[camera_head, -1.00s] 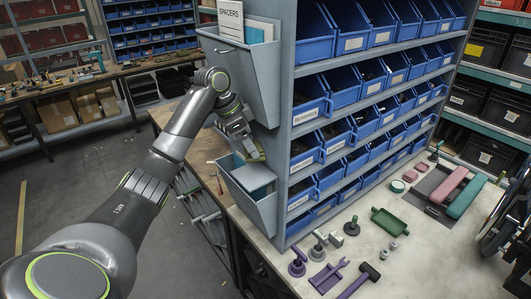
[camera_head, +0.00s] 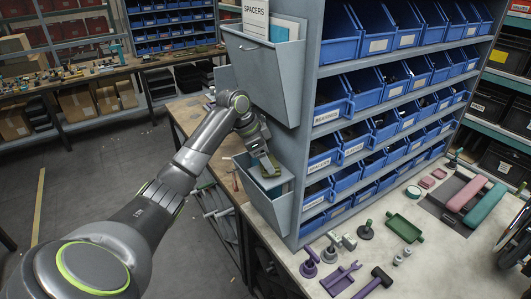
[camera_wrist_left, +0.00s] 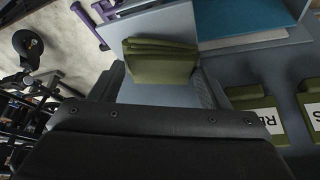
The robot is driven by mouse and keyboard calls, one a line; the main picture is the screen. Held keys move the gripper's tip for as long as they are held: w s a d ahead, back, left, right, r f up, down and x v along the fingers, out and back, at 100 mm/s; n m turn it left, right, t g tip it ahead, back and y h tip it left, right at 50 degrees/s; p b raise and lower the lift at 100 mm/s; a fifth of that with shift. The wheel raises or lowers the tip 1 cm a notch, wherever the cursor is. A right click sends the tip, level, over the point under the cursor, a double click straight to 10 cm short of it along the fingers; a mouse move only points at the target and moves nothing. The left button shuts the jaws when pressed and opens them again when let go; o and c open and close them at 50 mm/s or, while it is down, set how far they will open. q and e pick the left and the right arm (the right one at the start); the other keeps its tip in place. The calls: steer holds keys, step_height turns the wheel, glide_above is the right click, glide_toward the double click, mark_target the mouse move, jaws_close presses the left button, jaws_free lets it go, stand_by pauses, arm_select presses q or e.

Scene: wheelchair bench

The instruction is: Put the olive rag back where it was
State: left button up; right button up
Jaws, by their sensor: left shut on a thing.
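The olive rag (camera_wrist_left: 160,62) is a folded pad between the fingers of my left gripper (camera_wrist_left: 160,85) in the left wrist view. In the head view the rag (camera_head: 270,164) is small, at the tip of my left gripper (camera_head: 265,157). That gripper is shut on the rag, just above the lower grey holder (camera_head: 271,208) on the end of the bin rack. I cannot tell whether the rag touches the holder. My right gripper is not in view.
An upper grey holder (camera_head: 262,75) with papers hangs above my left gripper. The rack of blue bins (camera_head: 365,87) stands close to its right. Several tools and a green tray (camera_head: 404,228) lie on the bench (camera_head: 440,262).

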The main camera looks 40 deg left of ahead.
arm_select(q)
steer(key=shift+f, duration=0.55)
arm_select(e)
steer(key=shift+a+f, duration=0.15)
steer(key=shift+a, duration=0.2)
arm_select(q)
steer(key=o, duration=1.2)
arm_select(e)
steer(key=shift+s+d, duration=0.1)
arm_select(q)
steer(key=shift+r, duration=0.1)
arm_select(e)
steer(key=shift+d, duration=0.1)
arm_select(q)
steer(key=shift+s+a+r+b, duration=0.1)
steer(key=shift+r+b, duration=0.15)
steer(key=shift+b, duration=0.1)
steer(key=b+v, duration=0.3)
steer(key=v, duration=1.4)
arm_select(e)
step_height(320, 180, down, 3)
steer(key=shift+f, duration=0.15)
arm_select(q)
steer(key=shift+f, duration=0.1)
